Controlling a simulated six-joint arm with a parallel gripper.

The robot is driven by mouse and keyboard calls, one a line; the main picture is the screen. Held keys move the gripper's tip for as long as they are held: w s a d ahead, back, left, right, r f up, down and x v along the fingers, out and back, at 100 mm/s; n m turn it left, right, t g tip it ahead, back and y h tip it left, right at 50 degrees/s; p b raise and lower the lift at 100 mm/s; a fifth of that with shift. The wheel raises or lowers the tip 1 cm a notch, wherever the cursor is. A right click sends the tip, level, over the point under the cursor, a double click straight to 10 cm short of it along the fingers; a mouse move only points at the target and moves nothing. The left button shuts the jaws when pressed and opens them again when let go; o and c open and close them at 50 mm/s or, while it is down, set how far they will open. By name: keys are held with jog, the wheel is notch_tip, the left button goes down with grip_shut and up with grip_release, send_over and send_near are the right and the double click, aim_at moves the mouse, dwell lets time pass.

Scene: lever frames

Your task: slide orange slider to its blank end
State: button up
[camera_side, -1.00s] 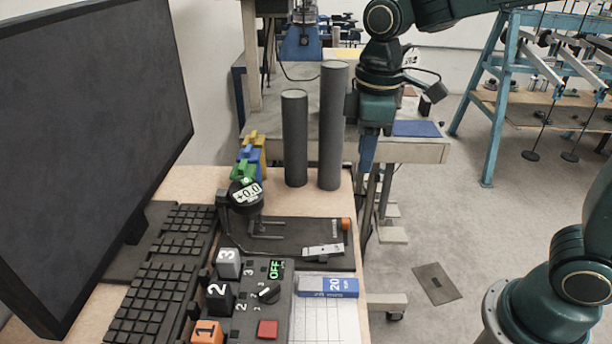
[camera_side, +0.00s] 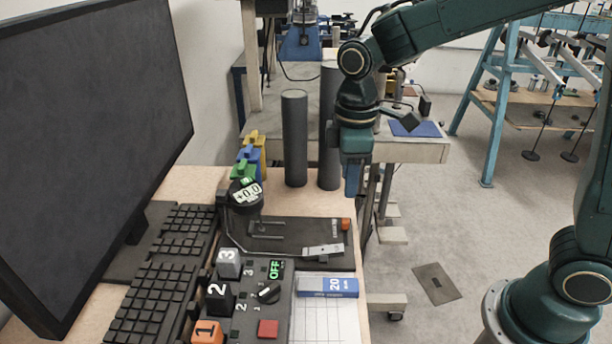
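Two orange pieces are in view, and I cannot tell for certain which is the slider. A larger orange block (camera_side: 207,332) marked "1" sits at the front left of the control panel (camera_side: 247,318), cut by the picture's bottom edge. No blank end can be made out clearly. My gripper (camera_side: 352,181) points down above and behind the small orange block, apart from it. Its fingers overlap from this side, so the opening is hidden.
Two tall dark cylinders (camera_side: 294,140) stand behind the plate; my gripper partly covers the right one. A round gauge (camera_side: 246,192) reads "+0.0". Blocks marked "2" (camera_side: 218,297) and "3" (camera_side: 229,263), a knob (camera_side: 269,292) and a keyboard (camera_side: 165,270) are in front.

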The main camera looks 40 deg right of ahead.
aim_at(345, 220)
notch_tip(345, 220, down, 10)
jog(key=shift+r, duration=0.15)
dwell(0.3)
grip_shut()
